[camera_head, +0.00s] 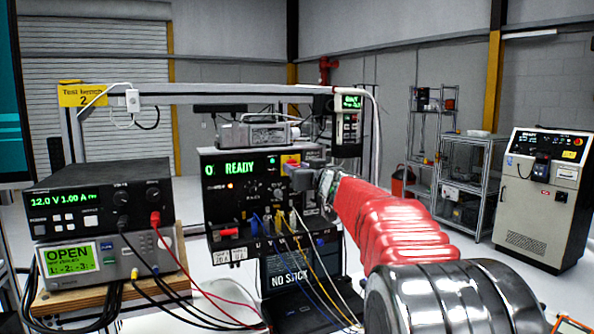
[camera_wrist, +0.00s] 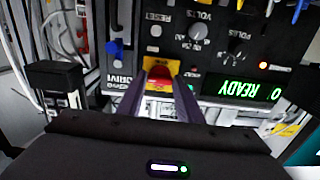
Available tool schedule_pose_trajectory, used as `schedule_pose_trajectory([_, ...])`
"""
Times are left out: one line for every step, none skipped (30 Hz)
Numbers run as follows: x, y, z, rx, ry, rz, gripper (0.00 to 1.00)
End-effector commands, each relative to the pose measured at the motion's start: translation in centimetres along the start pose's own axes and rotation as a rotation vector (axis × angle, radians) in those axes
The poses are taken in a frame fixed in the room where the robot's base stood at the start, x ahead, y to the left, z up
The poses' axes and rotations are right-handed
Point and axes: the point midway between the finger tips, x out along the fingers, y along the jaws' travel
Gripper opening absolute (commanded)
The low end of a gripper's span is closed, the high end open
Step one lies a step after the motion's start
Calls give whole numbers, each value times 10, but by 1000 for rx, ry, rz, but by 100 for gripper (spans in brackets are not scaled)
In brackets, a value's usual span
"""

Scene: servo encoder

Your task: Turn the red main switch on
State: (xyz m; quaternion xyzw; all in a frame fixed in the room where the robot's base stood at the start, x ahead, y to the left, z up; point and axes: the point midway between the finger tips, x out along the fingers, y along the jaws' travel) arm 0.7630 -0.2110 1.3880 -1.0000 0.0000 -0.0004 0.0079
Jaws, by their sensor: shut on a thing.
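The drive unit (camera_head: 225,198) is a black box on the bench with a green display (camera_head: 238,168) reading READY. Its red main switch (camera_wrist: 160,82) sits on a yellow plate (camera_wrist: 160,66) at the panel's upper right. My gripper (camera_head: 298,175) is at the panel front, at that plate. In the wrist view, which shows the panel upside down, my fingers (camera_wrist: 160,90) stand on either side of the red switch and are shut on it. The fingers and the gripper body hide part of the switch, so its exact angle is hard to tell.
Coloured leads (camera_head: 285,222) plug in along the panel's lower edge, just below my gripper. A power supply (camera_head: 98,202) stands on the left over a meter (camera_head: 85,262) reading OPEN. A laptop (camera_head: 290,280) showing NO STICK is below. A frame post (camera_head: 371,135) rises behind my arm.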

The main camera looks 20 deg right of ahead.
Motion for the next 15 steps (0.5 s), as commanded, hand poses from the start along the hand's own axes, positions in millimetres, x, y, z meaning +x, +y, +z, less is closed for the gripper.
schedule_pose_trajectory([1, 0, 7, 3, -11, 0, 10])
schedule_pose_trajectory([1, 0, 7, 3, -10, 0, 10])
schedule_pose_trajectory([1, 0, 7, 3, -10, 0, 10])
schedule_pose_trajectory([1, 0, 7, 3, -10, 0, 10])
schedule_pose_trajectory([1, 0, 7, 3, -10, 0, 10])
schedule_pose_trajectory([1, 0, 7, 2, -10, 0, 10])
schedule_pose_trajectory([1, 0, 7, 2, -10, 0, 10])
schedule_pose_trajectory([1, 0, 7, 2, -10, 0, 34])
schedule_pose_trajectory([1, 0, 7, 3, -10, 0, 37])
schedule_pose_trajectory([1, 0, 7, 2, -10, 0, 39])
schedule_pose_trajectory([1, 0, 6, 2, -9, 0, 41])
schedule_pose_trajectory([1, 0, 5, 1, -7, 0, 44])
schedule_pose_trajectory([1, 0, 5, 1, -7, 0, 46])
schedule_pose_trajectory([1, 0, 4, 1, -6, 0, 48])
schedule_pose_trajectory([1, 0, 4, 1, -5, 0, 51])
